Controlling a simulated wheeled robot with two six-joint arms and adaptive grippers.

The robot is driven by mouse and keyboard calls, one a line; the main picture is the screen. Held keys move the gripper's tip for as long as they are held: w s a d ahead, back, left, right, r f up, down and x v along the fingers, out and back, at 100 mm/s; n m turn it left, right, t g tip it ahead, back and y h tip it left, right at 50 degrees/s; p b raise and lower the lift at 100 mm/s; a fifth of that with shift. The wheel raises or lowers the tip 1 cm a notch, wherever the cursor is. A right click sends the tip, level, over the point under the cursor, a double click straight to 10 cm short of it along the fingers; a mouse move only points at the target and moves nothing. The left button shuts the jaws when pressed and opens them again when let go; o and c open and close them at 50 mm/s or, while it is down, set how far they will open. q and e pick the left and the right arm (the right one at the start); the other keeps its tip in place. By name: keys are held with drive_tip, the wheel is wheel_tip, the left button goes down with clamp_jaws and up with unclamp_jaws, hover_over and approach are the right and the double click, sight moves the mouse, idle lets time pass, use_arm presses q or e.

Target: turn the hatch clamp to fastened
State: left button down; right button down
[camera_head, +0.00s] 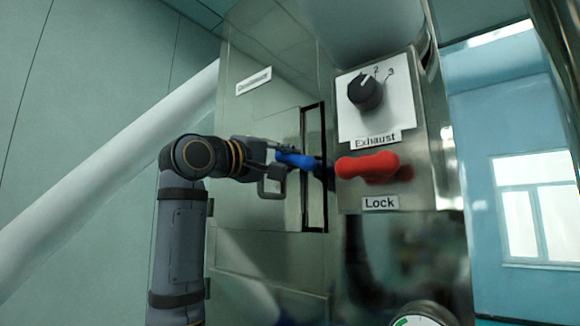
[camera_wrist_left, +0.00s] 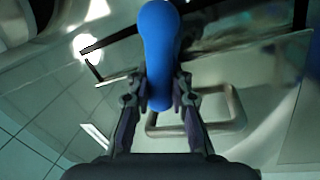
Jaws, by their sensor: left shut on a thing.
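The blue clamp handle (camera_head: 296,160) sits at the right edge of the metal hatch (camera_head: 285,215) in the head view, pointing left and nearly level. In the left wrist view the blue clamp (camera_wrist_left: 160,40) runs upward from between the fingers. My left gripper (camera_head: 274,154) comes in from the left and is shut on the blue clamp; its fingers (camera_wrist_left: 160,95) lie on either side of it in the wrist view. The clamp's pivot end is partly in shadow. My right gripper is not in view.
A metal loop handle (camera_head: 271,188) sits just below my left gripper. To the right, a control box carries a black Exhaust knob (camera_head: 365,91) and a red Lock handle (camera_head: 367,164) close to the clamp. A gauge (camera_head: 423,316) shows at the bottom.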

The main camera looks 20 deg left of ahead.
use_arm(q)
drive_tip(key=shift+w+f+n+t+y+b, duration=0.15)
drive_tip(key=shift+f+n+y+b, duration=0.3)
drive_tip(key=shift+n, duration=0.75)
drive_tip(key=shift+s+f+n+t+y+b, duration=0.15)
drive_tip(key=shift+n+b, duration=0.45)
drive_tip(key=shift+n, duration=0.6)
drive_tip(key=shift+w, duration=0.1)
drive_tip(key=c, duration=1.5)
unclamp_jaws()
drive_tip(key=shift+c, duration=0.2)
drive_tip(key=o, duration=0.3)
drive_tip(key=shift+a+r, duration=0.1)
drive_tip(key=shift+a, duration=0.05)
drive_tip(key=shift+o, duration=0.2)
